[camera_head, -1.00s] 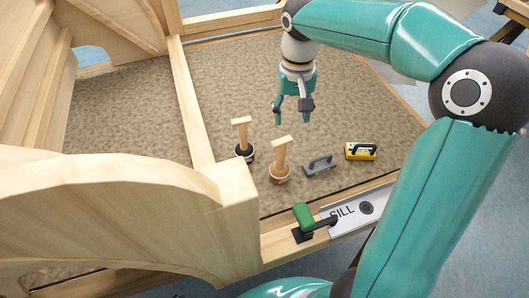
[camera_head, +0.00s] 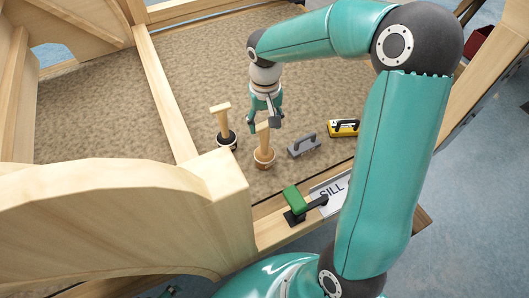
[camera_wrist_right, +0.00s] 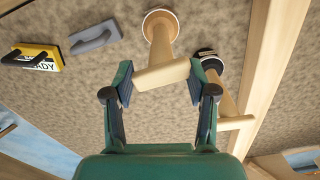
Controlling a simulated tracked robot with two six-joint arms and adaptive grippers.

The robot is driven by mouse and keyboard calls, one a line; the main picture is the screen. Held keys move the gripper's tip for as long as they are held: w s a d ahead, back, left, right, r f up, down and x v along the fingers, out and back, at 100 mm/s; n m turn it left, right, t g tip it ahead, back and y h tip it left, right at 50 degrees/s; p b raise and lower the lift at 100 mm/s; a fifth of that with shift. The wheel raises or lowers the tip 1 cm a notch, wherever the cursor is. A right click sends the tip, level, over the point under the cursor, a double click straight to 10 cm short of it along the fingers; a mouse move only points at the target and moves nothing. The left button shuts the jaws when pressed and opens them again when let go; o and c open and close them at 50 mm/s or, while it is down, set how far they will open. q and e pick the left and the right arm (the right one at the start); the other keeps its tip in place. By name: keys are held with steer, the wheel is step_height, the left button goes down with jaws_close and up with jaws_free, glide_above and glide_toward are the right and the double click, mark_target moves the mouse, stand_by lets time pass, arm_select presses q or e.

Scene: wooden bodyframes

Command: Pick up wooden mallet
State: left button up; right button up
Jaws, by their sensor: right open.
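The wooden mallet (camera_head: 264,156) stands head down on the brown mat, its pale T-shaped handle pointing up. In the right wrist view its round head (camera_wrist_right: 160,24) is at the top, and its handle (camera_wrist_right: 163,62) runs down between my fingers. My right gripper (camera_head: 265,116) is open at the top of this handle, one finger on each side in the wrist view (camera_wrist_right: 163,82). I cannot tell whether the fingers touch it. A second mallet with a black head (camera_head: 226,138) stands just left of it and shows in the wrist view (camera_wrist_right: 210,64). My left gripper is not in view.
A grey float (camera_head: 304,146) and a yellow-black tool (camera_head: 343,128) lie right of the mallets. A green-handled clamp (camera_head: 294,200) and a SILL plate (camera_head: 331,195) sit on the front rail. A wooden beam (camera_head: 165,90) and arched panel (camera_head: 110,220) stand left. The mat behind is clear.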

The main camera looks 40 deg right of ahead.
mark_target(264, 135)
steer(key=shift+a+f, duration=0.1)
steer(key=shift+f, duration=2.65)
steer(key=c, duration=1)
jaws_close()
steer(key=shift+r, duration=0.2)
